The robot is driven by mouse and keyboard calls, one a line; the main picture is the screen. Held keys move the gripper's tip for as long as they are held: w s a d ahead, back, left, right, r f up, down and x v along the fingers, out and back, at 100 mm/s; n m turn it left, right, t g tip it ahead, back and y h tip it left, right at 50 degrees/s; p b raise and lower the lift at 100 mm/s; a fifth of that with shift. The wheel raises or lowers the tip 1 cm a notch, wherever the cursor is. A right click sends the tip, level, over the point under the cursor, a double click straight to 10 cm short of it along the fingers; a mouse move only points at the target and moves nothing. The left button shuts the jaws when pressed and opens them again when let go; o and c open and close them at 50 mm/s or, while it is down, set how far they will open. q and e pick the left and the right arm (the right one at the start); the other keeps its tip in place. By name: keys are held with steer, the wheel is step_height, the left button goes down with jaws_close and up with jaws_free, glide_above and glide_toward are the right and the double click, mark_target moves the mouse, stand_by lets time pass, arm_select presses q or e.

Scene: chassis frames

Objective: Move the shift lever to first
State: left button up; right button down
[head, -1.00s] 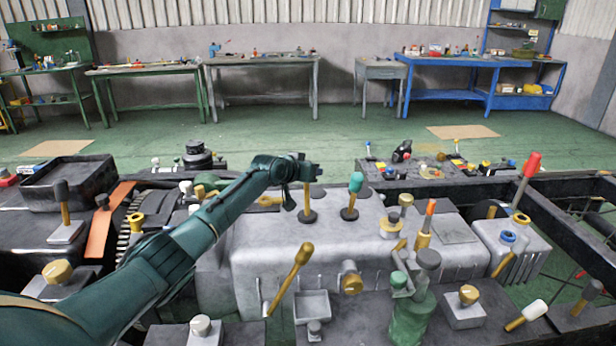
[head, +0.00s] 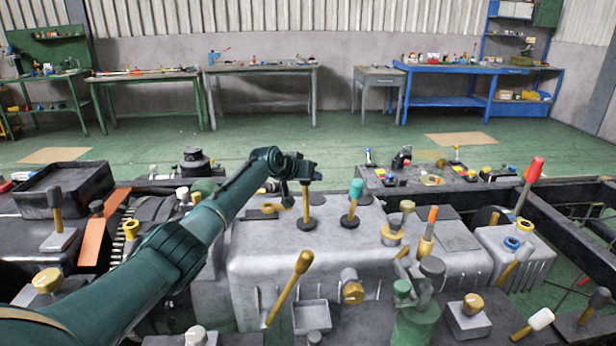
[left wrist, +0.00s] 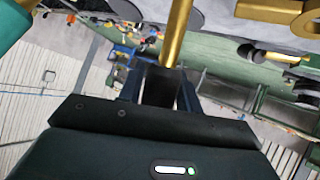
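A lever with a brass shaft (head: 306,206) stands nearly upright from a dark round base on the grey gearbox housing (head: 270,250). My left gripper (head: 303,175) is at its top and hides its knob in the head view. In the left wrist view the brass shaft (left wrist: 178,35) runs down to a dark knob (left wrist: 160,88) between my left gripper's fingers (left wrist: 160,95), which look closed against it. A second lever with a teal knob (head: 356,188) stands just right. Which is the shift lever is not labelled. My right gripper is not in view.
A brass-knobbed lever (head: 300,265) leans in front, beside a small grey tray (head: 312,316). A green bottle-like part (head: 415,320) and an orange-tipped lever (head: 430,225) stand to the right. Open green floor (head: 350,140) lies behind the chassis.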

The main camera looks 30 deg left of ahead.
arm_select(q)
steer(key=o, duration=0.3)
steer(key=shift+s, duration=0.1)
steer(key=v, duration=1.3)
steer(key=shift+f, duration=0.1)
stand_by(0.4)
